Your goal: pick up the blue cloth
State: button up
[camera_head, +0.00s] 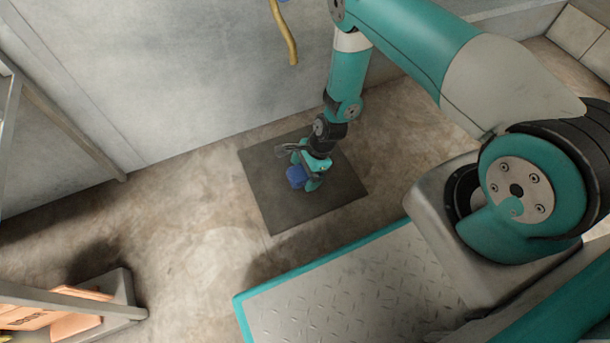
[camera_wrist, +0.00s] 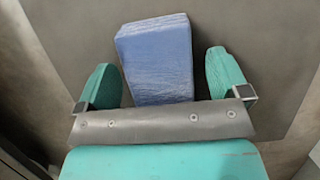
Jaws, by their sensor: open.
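The blue cloth (camera_head: 296,177) is a small, folded, block-like bundle on a dark square mat (camera_head: 270,208) on the floor. My gripper (camera_head: 303,172) is low over the mat, right at the cloth, and hides part of it in the head view. In the wrist view the cloth (camera_wrist: 158,58) lies between the two teal fingers of my gripper (camera_wrist: 165,80), with a gap on each side. The fingers are open and hold nothing. The near end of the cloth is hidden behind the gripper's grey bar.
A pale wall (camera_head: 200,70) stands close behind the mat, with a yellow hose-like thing (camera_head: 285,35) hanging on it. A shelf rack with cardboard boxes (camera_head: 60,318) is at the lower left. Concrete floor (camera_head: 190,225) left of the mat is clear.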

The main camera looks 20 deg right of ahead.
dwell(0.3)
jog(key=c, duration=1.1)
jog(key=shift+o, duration=0.2)
notch_tip(320, 180, up, 20)
jog(key=p, duration=1.1)
jog(key=shift+o, duration=1.1)
jog(key=shift+r, duration=0.15)
jog(key=shift+c, duration=0.5)
